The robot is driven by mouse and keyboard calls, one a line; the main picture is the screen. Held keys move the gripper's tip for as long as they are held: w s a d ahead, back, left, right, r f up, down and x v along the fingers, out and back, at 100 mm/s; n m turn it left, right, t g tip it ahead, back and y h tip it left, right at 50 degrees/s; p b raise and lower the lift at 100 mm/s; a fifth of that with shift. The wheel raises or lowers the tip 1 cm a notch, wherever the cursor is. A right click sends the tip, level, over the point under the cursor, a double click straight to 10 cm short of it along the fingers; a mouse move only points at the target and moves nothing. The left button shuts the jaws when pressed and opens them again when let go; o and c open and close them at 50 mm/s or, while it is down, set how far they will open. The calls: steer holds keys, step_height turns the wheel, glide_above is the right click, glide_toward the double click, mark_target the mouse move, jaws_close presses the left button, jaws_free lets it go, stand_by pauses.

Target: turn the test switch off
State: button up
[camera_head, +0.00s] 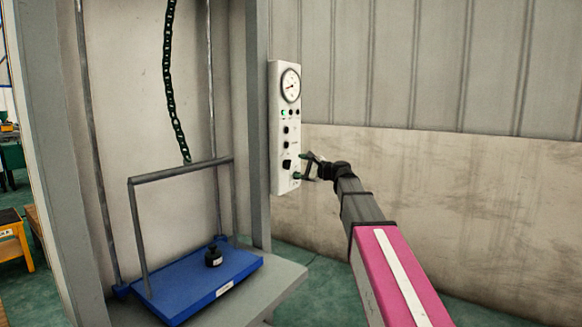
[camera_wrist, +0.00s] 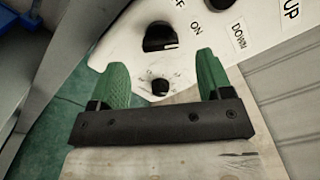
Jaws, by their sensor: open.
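The white control panel (camera_head: 277,150) stands upright on the grey frame post. Its lowest large black knob (camera_head: 287,164) looks like the test switch. In the wrist view this knob (camera_wrist: 155,36) has a white mark on its right side, towards the printed ON; a partly cut-off label ending in F is above it. My gripper (camera_head: 300,166) is in front of the panel's lower part. In the wrist view my gripper (camera_wrist: 162,60) is open, its green fingers apart and empty. The knob appears just beyond the fingertips; I cannot tell if they touch the panel.
A small black round part (camera_wrist: 160,87) shows on the panel between the fingers. A round gauge (camera_head: 290,85) is at the panel's top. Left of it are a blue platform (camera_head: 185,290) with a black weight (camera_head: 214,256) and a hanging chain (camera_head: 169,80). A wall is behind.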

mark_target(290, 165)
steer(key=shift+x, duration=2.45)
steer(key=c, duration=0.9)
